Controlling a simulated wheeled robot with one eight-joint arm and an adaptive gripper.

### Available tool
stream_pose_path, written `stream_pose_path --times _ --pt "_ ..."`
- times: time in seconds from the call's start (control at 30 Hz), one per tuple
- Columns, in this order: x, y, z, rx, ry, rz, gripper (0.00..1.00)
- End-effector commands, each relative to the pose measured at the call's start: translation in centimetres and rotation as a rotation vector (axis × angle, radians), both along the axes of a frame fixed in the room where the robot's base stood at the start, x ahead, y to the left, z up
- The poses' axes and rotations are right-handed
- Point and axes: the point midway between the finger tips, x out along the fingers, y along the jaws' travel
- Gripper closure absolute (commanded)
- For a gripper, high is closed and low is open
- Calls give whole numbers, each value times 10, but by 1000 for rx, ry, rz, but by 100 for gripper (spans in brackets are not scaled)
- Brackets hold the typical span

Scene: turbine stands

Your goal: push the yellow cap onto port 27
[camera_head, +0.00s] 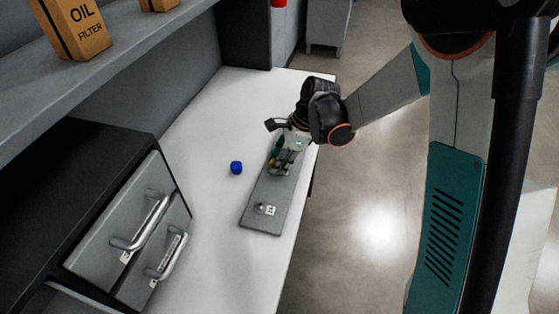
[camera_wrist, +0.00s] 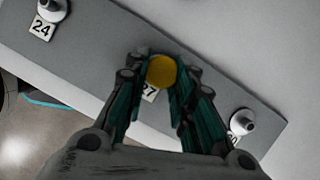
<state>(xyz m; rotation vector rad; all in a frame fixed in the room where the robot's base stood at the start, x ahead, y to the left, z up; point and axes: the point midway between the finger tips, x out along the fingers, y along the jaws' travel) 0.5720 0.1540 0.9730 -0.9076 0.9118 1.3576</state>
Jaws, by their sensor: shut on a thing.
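The yellow cap (camera_wrist: 162,71) is between my fingertips in the wrist view, and my gripper (camera_wrist: 160,80) is shut on it. The label of port 27 (camera_wrist: 150,94) shows partly just below the cap; the port itself is hidden under the cap and fingers. I cannot tell whether the cap touches the port. In the head view my gripper (camera_head: 282,156) is over the middle to far part of the grey plate (camera_head: 264,193), and the cap is too small to make out there.
Port 24 (camera_wrist: 51,10) is at the upper left of the wrist view and another port (camera_wrist: 242,121) at the lower right. A blue cap (camera_head: 236,168) lies on the white table (camera_head: 205,135), left of the plate. Drawers with handles (camera_head: 140,225) stand at the left.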

Motion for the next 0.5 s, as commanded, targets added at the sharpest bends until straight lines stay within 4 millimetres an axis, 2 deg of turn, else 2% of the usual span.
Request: stream_pose_path --times 0.13,0.17,0.23,0.27,0.5 --pt "-4 -2 -4 -8 6 4 100" --pt "-4 -2 -4 -8 6 4 72" --pt "-3 -1 -4 -8 5 3 57" --pt "-3 -1 -4 -8 5 3 53" --pt "-2 -1 -2 -5 3 2 53"
